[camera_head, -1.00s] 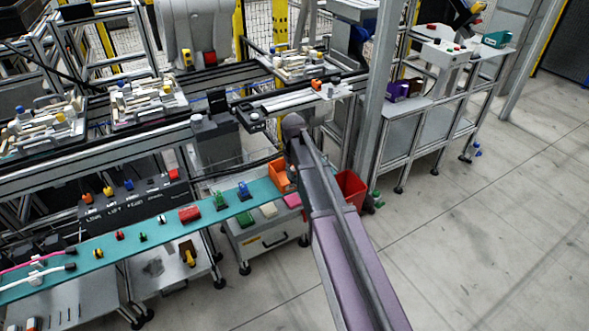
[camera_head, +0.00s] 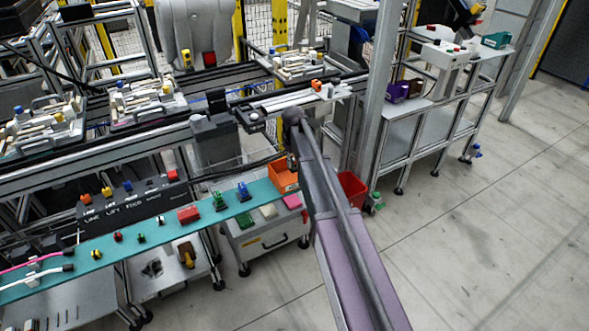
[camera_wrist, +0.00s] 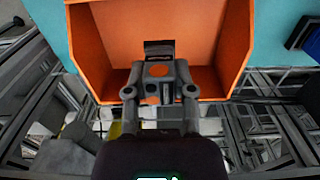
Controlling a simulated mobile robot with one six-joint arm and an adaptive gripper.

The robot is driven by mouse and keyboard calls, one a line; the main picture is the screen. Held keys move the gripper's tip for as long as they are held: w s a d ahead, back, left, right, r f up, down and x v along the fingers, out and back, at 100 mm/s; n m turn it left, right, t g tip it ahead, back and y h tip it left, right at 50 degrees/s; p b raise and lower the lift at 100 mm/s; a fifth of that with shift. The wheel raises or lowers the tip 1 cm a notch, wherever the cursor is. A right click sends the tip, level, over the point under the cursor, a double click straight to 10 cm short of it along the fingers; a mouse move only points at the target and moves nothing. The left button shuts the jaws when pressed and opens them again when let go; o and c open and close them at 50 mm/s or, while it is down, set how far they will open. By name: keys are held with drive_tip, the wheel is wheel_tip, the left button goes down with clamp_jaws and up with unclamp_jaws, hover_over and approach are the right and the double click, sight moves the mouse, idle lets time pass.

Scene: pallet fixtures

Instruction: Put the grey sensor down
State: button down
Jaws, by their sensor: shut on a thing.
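The grey sensor (camera_wrist: 158,72), a small dark grey block with an orange disc on its face, is between the fingers of my gripper (camera_wrist: 159,90) in the wrist view. The gripper is shut on it. In that view the sensor appears in front of the open orange bin (camera_wrist: 196,30), overlapping its floor and lower edge; I cannot tell whether it touches the bin. In the head view the orange bin (camera_head: 281,177) stands at the right end of the teal shelf (camera_head: 160,232). My arm partly covers the bin there, and the sensor is not clearly visible.
Green and blue pieces (camera_head: 243,191) and a red block (camera_head: 188,214) stand along the teal shelf left of the bin. A red bin (camera_head: 351,188) is right of my arm, lower down. Conveyor rails run behind the shelf.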

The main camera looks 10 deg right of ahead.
sight(293, 168)
drive_tip(key=shift+f+b, duration=1.45)
drive_tip(key=shift+f, duration=0.2)
drive_tip(key=shift+f, duration=0.1)
drive_tip(key=shift+c, duration=2.3)
unclamp_jaws()
wheel_tip(293, 168, up, 12)
drive_tip(key=p, duration=1.2)
drive_tip(key=s+m, duration=0.3)
drive_tip(key=s, duration=2.6)
drive_tip(key=shift+d+m, duration=0.15)
drive_tip(key=shift+m, duration=0.15)
